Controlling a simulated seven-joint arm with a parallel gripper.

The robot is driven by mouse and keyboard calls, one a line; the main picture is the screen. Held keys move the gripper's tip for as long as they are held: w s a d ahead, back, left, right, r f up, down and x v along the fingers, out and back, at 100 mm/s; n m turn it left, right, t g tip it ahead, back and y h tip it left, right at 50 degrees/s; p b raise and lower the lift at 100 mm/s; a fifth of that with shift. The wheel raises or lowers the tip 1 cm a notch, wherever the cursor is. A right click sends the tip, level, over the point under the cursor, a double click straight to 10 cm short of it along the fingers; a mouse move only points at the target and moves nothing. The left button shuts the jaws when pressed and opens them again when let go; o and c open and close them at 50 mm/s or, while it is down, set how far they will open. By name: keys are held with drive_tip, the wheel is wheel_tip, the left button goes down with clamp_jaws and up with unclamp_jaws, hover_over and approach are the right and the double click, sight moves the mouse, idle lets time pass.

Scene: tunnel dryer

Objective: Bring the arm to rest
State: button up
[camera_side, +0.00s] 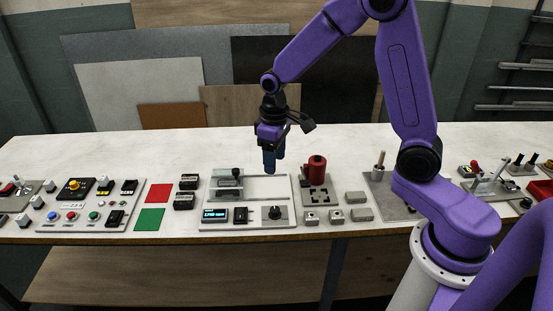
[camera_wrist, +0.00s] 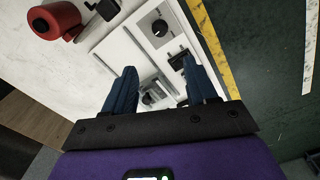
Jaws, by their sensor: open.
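My gripper (camera_side: 270,162) hangs from my purple arm, pointing down above the light panel (camera_side: 262,186) in the middle of the table. In the wrist view my gripper (camera_wrist: 163,88) shows two blue fingers spread apart with nothing between them. The panel (camera_wrist: 119,47) lies below the fingers and carries a dark knob (camera_side: 275,212), a small display (camera_side: 215,215) and a raised grey block with a black knob (camera_side: 229,182). The fingertips appear close to the panel in the side view; I cannot tell the exact gap.
A red cylinder (camera_side: 316,169) stands on a grey plate just right of my gripper; it also shows in the wrist view (camera_wrist: 56,20). Grey blocks (camera_side: 356,197) lie further right. Red (camera_side: 159,193) and green (camera_side: 149,219) squares lie left. The table's back strip (camera_side: 200,145) is clear.

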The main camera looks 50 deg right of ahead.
drive_tip(key=s+r+n, duration=0.3)
drive_tip(key=s+n, duration=0.1)
drive_tip(key=s, duration=0.9)
drive_tip(key=s+a+r+n, duration=0.1)
drive_tip(key=s+r+n, duration=0.2)
drive_tip(key=s, duration=1.1)
drive_tip(key=shift+s+a+r+n, duration=0.15)
drive_tip(key=shift+a+r+n, duration=0.1)
drive_tip(key=shift+n, duration=0.45)
idle(4.6)
